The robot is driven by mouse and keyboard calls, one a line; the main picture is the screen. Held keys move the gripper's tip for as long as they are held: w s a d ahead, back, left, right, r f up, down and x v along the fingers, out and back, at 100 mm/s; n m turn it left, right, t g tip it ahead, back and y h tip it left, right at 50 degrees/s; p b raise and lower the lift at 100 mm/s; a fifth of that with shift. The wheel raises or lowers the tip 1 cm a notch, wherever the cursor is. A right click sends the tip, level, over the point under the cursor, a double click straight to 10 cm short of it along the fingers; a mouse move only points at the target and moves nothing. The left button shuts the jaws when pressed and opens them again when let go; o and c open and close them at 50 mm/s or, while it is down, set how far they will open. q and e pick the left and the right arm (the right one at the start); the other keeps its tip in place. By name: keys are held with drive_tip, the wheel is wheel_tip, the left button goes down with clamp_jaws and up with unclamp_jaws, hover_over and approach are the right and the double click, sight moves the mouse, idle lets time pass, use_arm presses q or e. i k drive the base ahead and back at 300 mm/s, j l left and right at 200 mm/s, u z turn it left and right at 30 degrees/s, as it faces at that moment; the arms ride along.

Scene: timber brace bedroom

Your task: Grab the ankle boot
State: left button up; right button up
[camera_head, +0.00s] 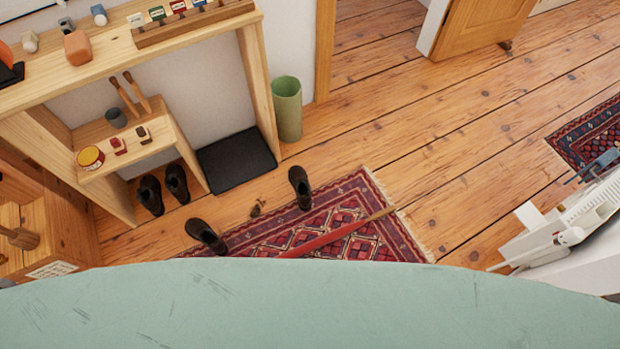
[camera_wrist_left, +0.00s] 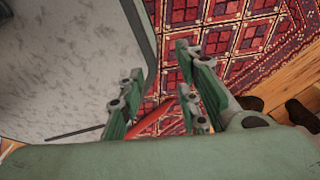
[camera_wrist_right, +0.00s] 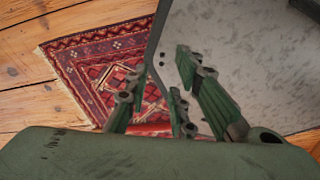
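Several dark brown ankle-boot-like shoes show in the head view. One boot (camera_head: 300,187) stands at the rug's far edge, and another boot (camera_head: 205,236) is at its left edge. Two more, a left one (camera_head: 151,195) and a right one (camera_head: 177,184), stand side by side at the shelf's foot. In the left wrist view, a dark shape (camera_wrist_left: 301,114) at the right edge looks like footwear. My left gripper (camera_wrist_left: 163,82) has its green fingers apart, empty, above the rug. My right gripper (camera_wrist_right: 158,88) is also open and empty. Neither gripper shows in the head view.
A patterned red rug (camera_head: 385,241) carries a long red stick (camera_head: 335,236) with a wooden end. A small brown object (camera_head: 257,208) lies between the two rug-side boots. A wooden shelf (camera_head: 262,90), black mat (camera_head: 236,161) and green bin (camera_head: 287,108) stand behind.

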sight(297, 176)
drive_tip(key=i+l+u, duration=0.35)
drive_tip(key=l, duration=0.25)
drive_tip(key=i+l+u, duration=0.15)
drive_tip(key=l, duration=0.2)
drive_tip(key=i+l+u, duration=0.2)
drive_tip(key=l, duration=0.2)
